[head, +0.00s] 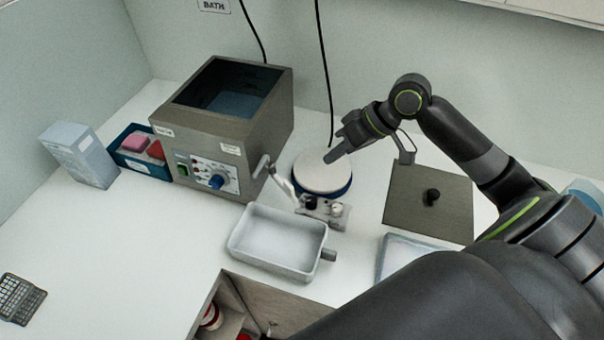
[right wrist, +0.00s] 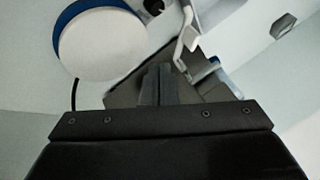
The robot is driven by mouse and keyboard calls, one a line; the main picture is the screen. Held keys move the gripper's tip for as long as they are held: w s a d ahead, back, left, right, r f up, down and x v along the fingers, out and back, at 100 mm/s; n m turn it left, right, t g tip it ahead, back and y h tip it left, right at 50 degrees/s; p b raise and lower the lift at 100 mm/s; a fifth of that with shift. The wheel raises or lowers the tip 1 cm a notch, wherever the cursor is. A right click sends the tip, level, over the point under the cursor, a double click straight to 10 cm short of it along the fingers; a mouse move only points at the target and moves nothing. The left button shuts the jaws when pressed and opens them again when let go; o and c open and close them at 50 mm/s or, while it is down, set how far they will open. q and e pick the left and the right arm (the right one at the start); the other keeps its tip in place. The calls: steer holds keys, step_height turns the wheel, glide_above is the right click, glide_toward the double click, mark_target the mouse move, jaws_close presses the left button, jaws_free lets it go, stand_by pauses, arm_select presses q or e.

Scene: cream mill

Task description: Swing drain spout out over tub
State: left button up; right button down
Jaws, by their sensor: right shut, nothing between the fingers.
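The grey bath (head: 215,125) stands at the back with an open top and a control panel on its front. A bent metal drain spout (head: 283,188) shows at its right side, running down toward the stirrer's knobs, behind the tub's back edge. I cannot tell exactly where its outlet points. The white tub (head: 280,240) sits on the bench in front and looks empty. My right gripper (head: 332,158) is shut and empty above the round stirrer plate, to the right of the spout and apart from it. Its closed fingers (right wrist: 158,85) show in the right wrist view. My left gripper is out of view.
The stirrer (head: 322,174) with its white round top stands right of the bath. A square grey lid (head: 428,203) with a black knob lies at the right. A blue box (head: 141,155) and a pale carton (head: 80,155) stand at the left. The left front bench is mostly clear.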

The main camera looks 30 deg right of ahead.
mark_target(286, 187)
steer(key=x, duration=0.6)
steer(key=shift+a+p, duration=0.15)
steer(key=shift+p, duration=0.15)
steer(key=a+p, duration=0.1)
steer(key=a, duration=0.1)
steer(key=shift+s+a+r, duration=0.1)
steer(key=shift+s+a, duration=0.05)
steer(key=shift+a, duration=0.2)
steer(key=shift+s+a+p, duration=0.1)
steer(key=shift+a+p, duration=0.2)
steer(key=shift+a, duration=0.3)
